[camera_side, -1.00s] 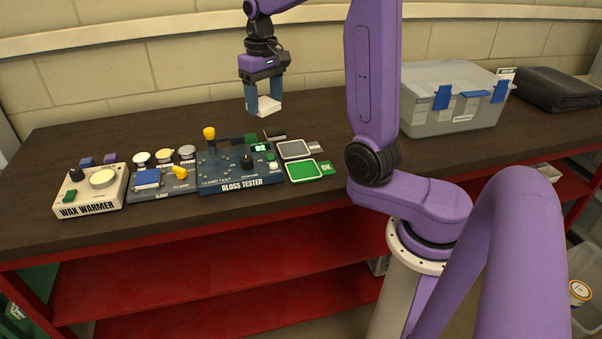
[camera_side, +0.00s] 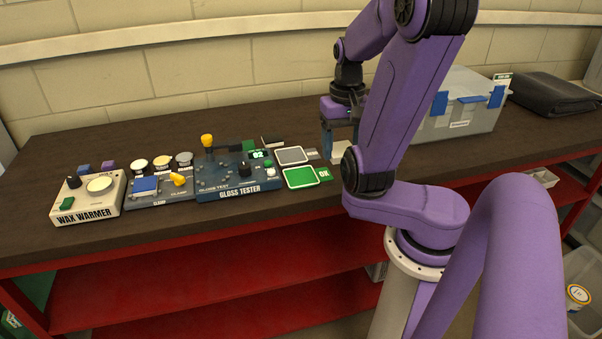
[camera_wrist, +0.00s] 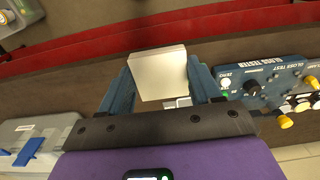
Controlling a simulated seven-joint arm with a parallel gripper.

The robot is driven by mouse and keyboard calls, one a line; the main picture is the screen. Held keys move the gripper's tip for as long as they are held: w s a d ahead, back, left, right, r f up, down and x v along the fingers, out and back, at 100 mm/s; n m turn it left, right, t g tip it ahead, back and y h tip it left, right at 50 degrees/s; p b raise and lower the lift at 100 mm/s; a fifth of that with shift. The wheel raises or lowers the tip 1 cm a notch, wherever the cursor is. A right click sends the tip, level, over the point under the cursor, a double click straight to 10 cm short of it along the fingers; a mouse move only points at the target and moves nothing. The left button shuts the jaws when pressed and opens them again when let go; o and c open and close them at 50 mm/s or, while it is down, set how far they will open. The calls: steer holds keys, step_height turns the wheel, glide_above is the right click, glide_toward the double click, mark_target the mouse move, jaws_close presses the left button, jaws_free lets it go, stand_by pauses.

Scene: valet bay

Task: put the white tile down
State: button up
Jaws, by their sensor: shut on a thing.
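My gripper (camera_side: 340,146) is shut on the white tile (camera_side: 343,151), just right of the grey and green pads. In the wrist view the white tile (camera_wrist: 160,73) sits between the blue fingers of my gripper (camera_wrist: 160,78). The tile is low over the dark bench; I cannot tell if it touches the surface. My arm hides its right part in the side view. The grey pad (camera_side: 291,156) and the green pad marked OK (camera_side: 301,177) lie bare.
The gloss tester (camera_side: 238,178) stands left of the pads, with the clamp unit (camera_side: 158,189) and wax warmer (camera_side: 88,199) further left. A grey case with blue latches (camera_side: 458,118) stands close on the right. The bench's (camera_side: 150,226) front strip is clear.

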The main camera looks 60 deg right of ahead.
steer(key=w+d+f, duration=0.3)
steer(key=w+f, duration=0.1)
steer(key=w, duration=0.4)
glide_above(301, 179)
steer(key=f, duration=0.5)
steer(key=shift+s+f, duration=0.15)
steer(key=shift+s, duration=0.05)
steer(key=shift+w+f, duration=0.15)
steer(key=shift+f, duration=1.6)
steer(key=shift+f, duration=0.6)
steer(key=o, duration=1.2)
